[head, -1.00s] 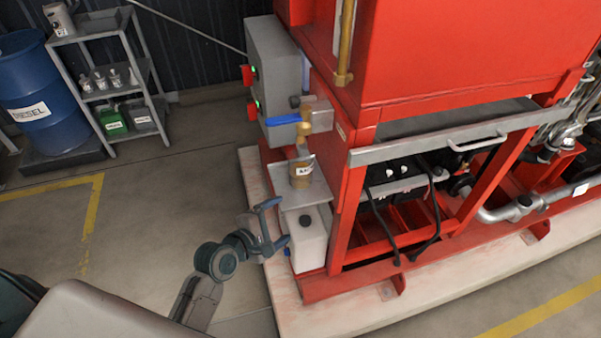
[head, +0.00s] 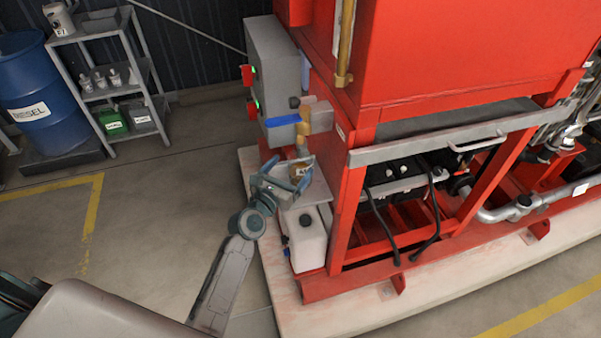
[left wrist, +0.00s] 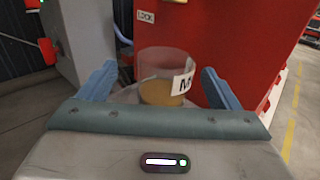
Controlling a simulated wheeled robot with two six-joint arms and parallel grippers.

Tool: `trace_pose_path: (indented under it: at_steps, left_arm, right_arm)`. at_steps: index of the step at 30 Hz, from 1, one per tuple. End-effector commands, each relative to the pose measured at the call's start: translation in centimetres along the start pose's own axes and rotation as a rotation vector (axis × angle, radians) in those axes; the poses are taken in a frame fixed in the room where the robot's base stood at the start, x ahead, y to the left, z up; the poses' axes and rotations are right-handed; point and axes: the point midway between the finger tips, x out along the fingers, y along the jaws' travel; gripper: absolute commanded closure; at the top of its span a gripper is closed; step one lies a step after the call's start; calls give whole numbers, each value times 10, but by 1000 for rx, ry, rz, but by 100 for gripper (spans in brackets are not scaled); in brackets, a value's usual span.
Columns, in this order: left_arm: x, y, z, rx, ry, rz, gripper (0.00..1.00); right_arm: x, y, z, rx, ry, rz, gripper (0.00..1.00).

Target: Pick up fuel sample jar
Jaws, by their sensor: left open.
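The fuel sample jar (left wrist: 160,92) is clear, with amber liquid low inside and a white label on its right side in the left wrist view. In the head view the jar (head: 299,169) is on a small grey shelf (head: 318,190) on the red frame, partly hidden by my gripper. My left gripper (head: 287,174) is open, its blue fingers at the jar. In the left wrist view the fingers (left wrist: 158,74) stand left and right of the jar, with gaps on both sides. My right gripper is not in view.
A brass valve (head: 320,117) with a blue handle sits just above the jar. A white plastic container (head: 307,245) stands below the shelf. A grey control box (head: 275,70) is behind. The red frame (head: 343,200) is close on the right.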

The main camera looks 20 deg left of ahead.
Motion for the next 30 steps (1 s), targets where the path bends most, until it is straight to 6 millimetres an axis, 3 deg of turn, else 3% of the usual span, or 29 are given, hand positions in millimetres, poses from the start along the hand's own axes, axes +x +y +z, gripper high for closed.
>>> trace_pose_path:
  at_steps: [9,19,30]
  left_arm:
    - [43,-7,4,1,-1,0,15]
    - [50,-7,3,1,1,0,17]
    - [49,-7,3,1,1,0,88]
  right_arm:
    - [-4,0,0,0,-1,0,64]
    - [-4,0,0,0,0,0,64]
    - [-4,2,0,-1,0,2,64]
